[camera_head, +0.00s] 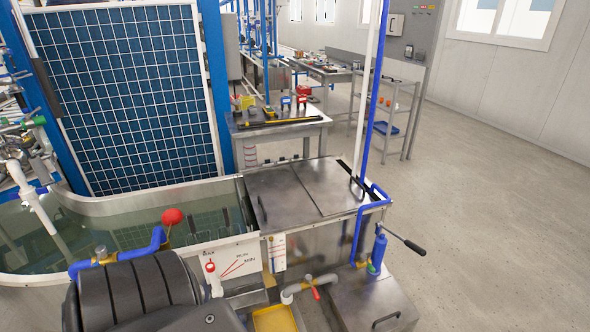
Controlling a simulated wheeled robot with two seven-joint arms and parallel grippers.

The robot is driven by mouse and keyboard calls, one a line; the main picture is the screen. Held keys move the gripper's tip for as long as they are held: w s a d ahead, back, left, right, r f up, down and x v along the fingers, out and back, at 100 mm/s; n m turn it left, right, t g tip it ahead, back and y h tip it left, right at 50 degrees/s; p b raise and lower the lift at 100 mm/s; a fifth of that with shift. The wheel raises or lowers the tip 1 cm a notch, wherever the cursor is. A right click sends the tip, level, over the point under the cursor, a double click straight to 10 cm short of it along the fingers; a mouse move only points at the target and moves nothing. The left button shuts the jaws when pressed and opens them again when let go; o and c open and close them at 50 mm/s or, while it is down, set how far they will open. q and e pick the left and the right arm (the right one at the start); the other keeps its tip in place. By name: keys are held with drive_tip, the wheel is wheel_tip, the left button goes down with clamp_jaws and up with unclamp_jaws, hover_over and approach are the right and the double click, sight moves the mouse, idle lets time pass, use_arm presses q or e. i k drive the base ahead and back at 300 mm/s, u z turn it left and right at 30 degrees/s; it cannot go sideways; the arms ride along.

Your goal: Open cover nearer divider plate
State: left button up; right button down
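Two flat grey metal covers lie side by side, shut, on top of the right part of the steel tank. The left cover (287,201) borders the upright divider plate (247,204), beyond which is open water. A small dark handle stands at its left side. Neither of my grippers is in view, and nothing is seen touching the covers.
A red float ball (173,216) sits above the water by the tank's front wall. A blue pipe (371,200) rises at the right corner, near a blue hand pump (378,250) with a black lever. A low metal box (372,297) stands in front. The floor on the right is clear.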

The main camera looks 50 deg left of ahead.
sight(278, 198)
drive_tip(key=u, duration=0.4)
drive_tip(key=i, duration=0.9)
drive_tip(key=u, duration=0.7)
